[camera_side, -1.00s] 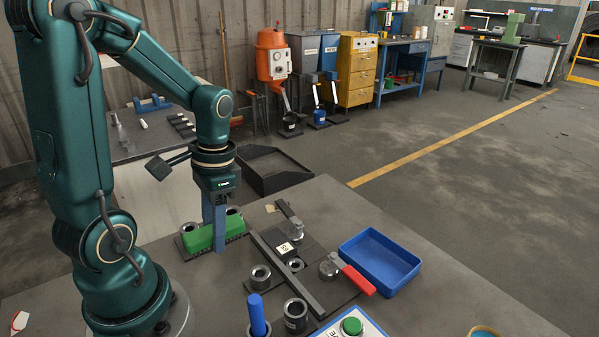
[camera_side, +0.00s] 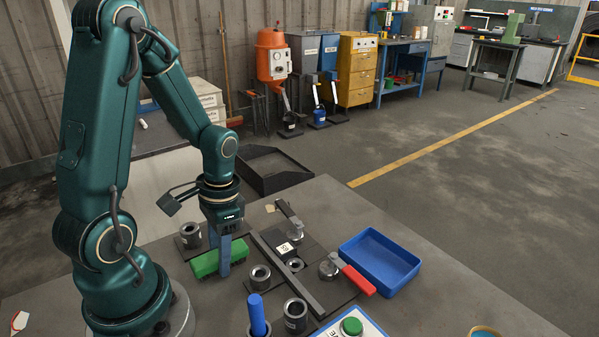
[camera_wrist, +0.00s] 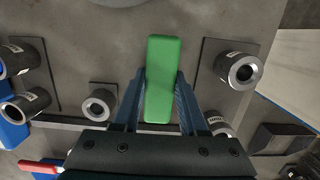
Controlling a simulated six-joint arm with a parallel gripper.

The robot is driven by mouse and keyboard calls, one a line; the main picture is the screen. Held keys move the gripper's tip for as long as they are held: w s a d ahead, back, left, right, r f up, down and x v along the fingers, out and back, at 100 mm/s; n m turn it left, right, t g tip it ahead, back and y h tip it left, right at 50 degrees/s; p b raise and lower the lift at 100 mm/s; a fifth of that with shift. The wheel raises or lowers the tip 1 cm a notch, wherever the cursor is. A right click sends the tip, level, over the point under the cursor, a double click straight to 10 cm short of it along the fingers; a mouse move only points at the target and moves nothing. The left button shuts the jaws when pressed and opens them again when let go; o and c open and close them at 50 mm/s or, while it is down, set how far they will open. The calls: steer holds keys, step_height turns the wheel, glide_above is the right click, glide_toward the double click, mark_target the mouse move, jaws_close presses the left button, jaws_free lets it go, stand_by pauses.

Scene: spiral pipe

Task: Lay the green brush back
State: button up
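The green brush (camera_side: 207,264) is a long green block in the side view, at the left part of the bench. It also shows in the wrist view (camera_wrist: 162,80), lying lengthwise between the fingers. My gripper (camera_side: 224,262) points down over it, its blue-grey fingers on either side of the block. In the wrist view my gripper (camera_wrist: 162,100) appears closed against both long sides. The brush is low, near the bench top; whether it touches the bench I cannot tell. Its bristles are not visible now.
A dark plate with a grey pipe fitting (camera_side: 190,234) lies just behind the brush. To the right are another fitting (camera_side: 260,276), a dark bar (camera_side: 285,271), a red-handled clamp (camera_side: 358,280) and a blue tray (camera_side: 380,262). Bare bench lies in front of the brush.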

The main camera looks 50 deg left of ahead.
steer(key=o, duration=0.4)
step_height(320, 180, up, 11)
steer(key=w, duration=0.2)
steer(key=d+r+t, duration=0.1)
steer(key=d+t, duration=0.1)
steer(key=d, duration=0.1)
steer(key=d+r+t, duration=0.2)
steer(key=d+t, duration=0.1)
steer(key=s+d+r+t, duration=0.1)
steer(key=d+t, duration=0.1)
steer(key=d, duration=0.1)
steer(key=shift+s+d+r, duration=0.1)
steer(key=shift+d+r, duration=0.1)
steer(key=shift+d, duration=0.15)
